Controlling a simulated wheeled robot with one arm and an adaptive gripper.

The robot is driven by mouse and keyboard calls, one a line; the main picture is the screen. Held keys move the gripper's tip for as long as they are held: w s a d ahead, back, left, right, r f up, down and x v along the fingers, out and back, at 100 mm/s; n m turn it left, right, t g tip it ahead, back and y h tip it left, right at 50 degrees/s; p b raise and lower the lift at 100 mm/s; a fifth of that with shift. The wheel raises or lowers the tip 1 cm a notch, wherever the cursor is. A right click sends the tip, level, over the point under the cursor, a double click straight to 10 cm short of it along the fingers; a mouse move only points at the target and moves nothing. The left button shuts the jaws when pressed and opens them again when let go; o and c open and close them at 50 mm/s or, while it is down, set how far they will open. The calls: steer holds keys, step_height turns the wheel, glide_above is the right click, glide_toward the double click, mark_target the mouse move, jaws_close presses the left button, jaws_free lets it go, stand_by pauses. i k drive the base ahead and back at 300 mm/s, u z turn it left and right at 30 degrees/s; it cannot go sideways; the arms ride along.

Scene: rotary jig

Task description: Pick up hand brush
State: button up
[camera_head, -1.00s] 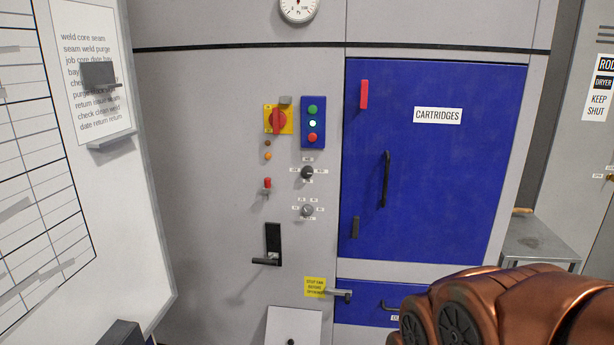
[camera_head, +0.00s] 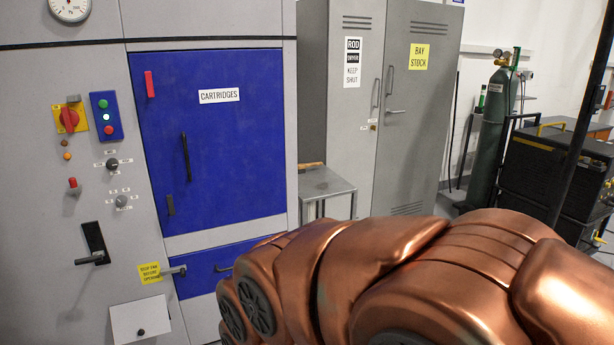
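I cannot make out a hand brush for certain in this view. A small tan-brown piece (camera_head: 311,165) lies at the back of a small grey metal table, mostly too small to tell what it is. My copper-coloured arm fills the lower middle and right of the view. My gripper is out of view.
A cabinet with a blue door (camera_head: 215,140) marked CARTRIDGES stands at left, beside a control panel (camera_head: 107,116). The small grey table (camera_head: 325,184) stands right of it. Grey lockers (camera_head: 415,110), a green gas cylinder (camera_head: 494,135) and a black machine (camera_head: 550,165) are further right.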

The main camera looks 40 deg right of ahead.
mark_target(302, 168)
steer(key=u, duration=0.1)
steer(key=k, duration=0.45)
steer(key=z, duration=1.3)
steer(key=i, duration=1.4)
steer(key=z, duration=0.5)
steer(key=k, duration=0.8)
steer(key=z, duration=0.75)
steer(key=k, duration=0.35)
steer(key=z, duration=0.3)
steer(key=i, duration=1.75)
steer(key=u, duration=0.35)
